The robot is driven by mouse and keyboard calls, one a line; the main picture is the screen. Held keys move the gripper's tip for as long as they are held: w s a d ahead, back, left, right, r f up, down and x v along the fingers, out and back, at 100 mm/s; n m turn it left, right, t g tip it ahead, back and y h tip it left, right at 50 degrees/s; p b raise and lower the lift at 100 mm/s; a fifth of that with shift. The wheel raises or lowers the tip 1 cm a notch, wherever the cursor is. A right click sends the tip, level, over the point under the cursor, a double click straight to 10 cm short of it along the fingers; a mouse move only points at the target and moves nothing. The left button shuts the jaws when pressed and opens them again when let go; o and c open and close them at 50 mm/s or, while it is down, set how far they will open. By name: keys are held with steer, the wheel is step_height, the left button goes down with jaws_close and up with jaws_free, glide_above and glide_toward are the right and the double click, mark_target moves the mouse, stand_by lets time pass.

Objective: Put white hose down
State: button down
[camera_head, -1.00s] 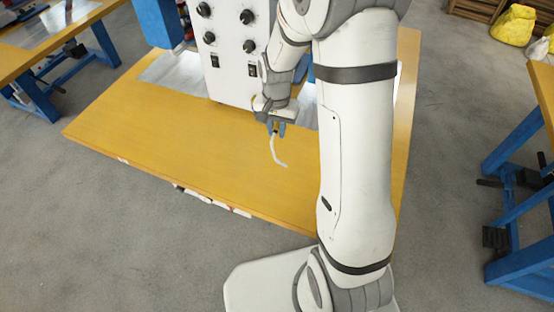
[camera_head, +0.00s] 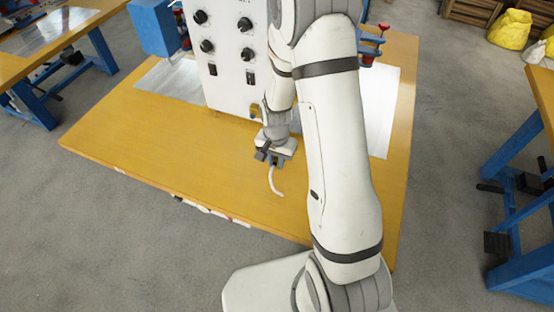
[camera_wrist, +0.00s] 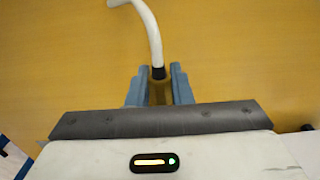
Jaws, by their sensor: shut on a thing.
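The white hose (camera_head: 275,181) is a short, curved tube. It hangs out from between the fingers of my gripper (camera_head: 268,160), over the yellow table (camera_head: 180,150). In the wrist view, my gripper (camera_wrist: 158,88) is shut on the dark end of the white hose (camera_wrist: 151,32), and the hose curves up to the top left with its far end near the top edge. I cannot tell whether the hose touches the tabletop. My arm hides part of the table's right side.
A white control box (camera_head: 228,60) with black knobs stands on the table behind my gripper. Metal sheets (camera_head: 378,115) lie on the tabletop on both sides of it. The front and left of the tabletop are clear. A blue-framed table (camera_head: 520,175) stands at the right.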

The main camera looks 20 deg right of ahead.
steer(key=shift+f, duration=0.25)
steer(key=c, duration=1.3)
jaws_free()
steer(key=shift+r, duration=0.15)
step_height(320, 180, up, 12)
steer(key=s+d+r+n+t, duration=0.1)
steer(key=s+r+n, duration=0.6)
steer(key=s+r, duration=0.7)
steer(key=s+t, duration=0.1)
steer(key=s, duration=0.2)
steer(key=shift+d+r+t+b, duration=0.15)
steer(key=shift+r+t+b, duration=0.15)
steer(key=shift+t+b, duration=0.1)
